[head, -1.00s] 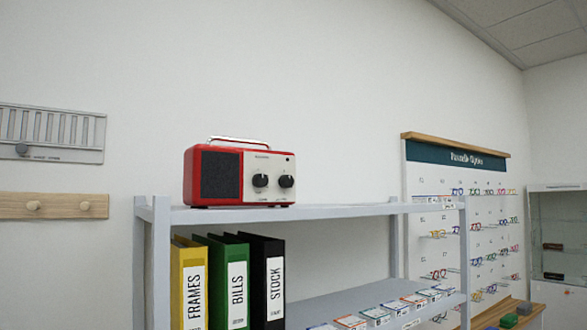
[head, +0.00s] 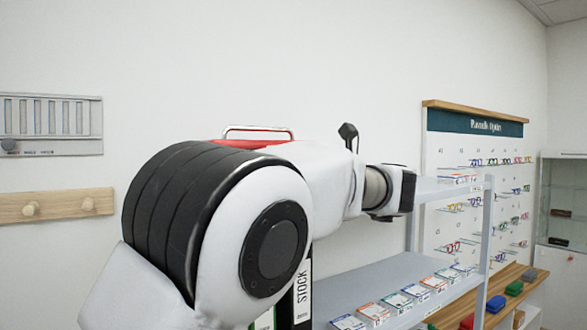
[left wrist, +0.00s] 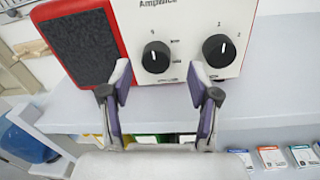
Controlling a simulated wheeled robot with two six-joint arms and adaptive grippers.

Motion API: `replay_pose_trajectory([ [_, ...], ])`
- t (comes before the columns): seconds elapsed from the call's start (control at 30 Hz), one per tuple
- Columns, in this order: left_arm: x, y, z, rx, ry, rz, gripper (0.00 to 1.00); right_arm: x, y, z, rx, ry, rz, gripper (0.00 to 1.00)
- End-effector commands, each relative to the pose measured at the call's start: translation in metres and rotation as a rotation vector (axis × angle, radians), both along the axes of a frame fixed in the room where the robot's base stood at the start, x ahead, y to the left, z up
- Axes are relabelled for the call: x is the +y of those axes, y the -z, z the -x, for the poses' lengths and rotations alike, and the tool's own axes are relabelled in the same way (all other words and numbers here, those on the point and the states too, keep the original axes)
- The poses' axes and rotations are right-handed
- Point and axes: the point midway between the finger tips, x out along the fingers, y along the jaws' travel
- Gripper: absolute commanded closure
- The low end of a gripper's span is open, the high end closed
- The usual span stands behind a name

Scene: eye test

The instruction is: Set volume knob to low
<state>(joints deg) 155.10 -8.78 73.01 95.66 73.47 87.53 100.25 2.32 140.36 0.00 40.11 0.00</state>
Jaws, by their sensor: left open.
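The radio (head: 257,144) is red with a metal handle; in the head view my left arm hides all but its top. In the left wrist view its pale front panel (left wrist: 188,20) carries two black knobs: a left knob (left wrist: 156,57) and a right knob (left wrist: 219,50). Each has a white pointer mark directed roughly upward. Their labels are too blurred to tell which is volume. My left gripper (left wrist: 160,76) is open and empty. Its fingertips are spread in front of the panel's lower part, with the left knob between and slightly above them in the picture. I see no clear contact.
The radio stands on the top of a grey shelf (left wrist: 270,110). Below are binders, including a STOCK binder (head: 303,292), and several small cards. A wall rack (head: 50,127) and a wooden peg rail (head: 55,205) are at left, a glasses display (head: 475,170) at right.

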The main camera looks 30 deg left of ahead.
Motion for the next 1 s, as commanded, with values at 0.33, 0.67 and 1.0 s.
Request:
replay_pose_trajectory([
  [0.33,0.026,0.001,-0.009,0.003,0.000,-0.002,0.39,0.000,-0.016,0.000,0.000,-0.001,0.000,0.60],
  [0.67,0.025,0.001,-0.009,0.004,0.001,-0.002,0.99,0.000,-0.015,0.000,0.000,-0.001,0.000,0.60],
  [1.0,0.026,0.002,-0.009,0.034,0.000,-0.014,0.99,0.000,-0.012,0.000,0.000,-0.001,0.000,0.60],
])
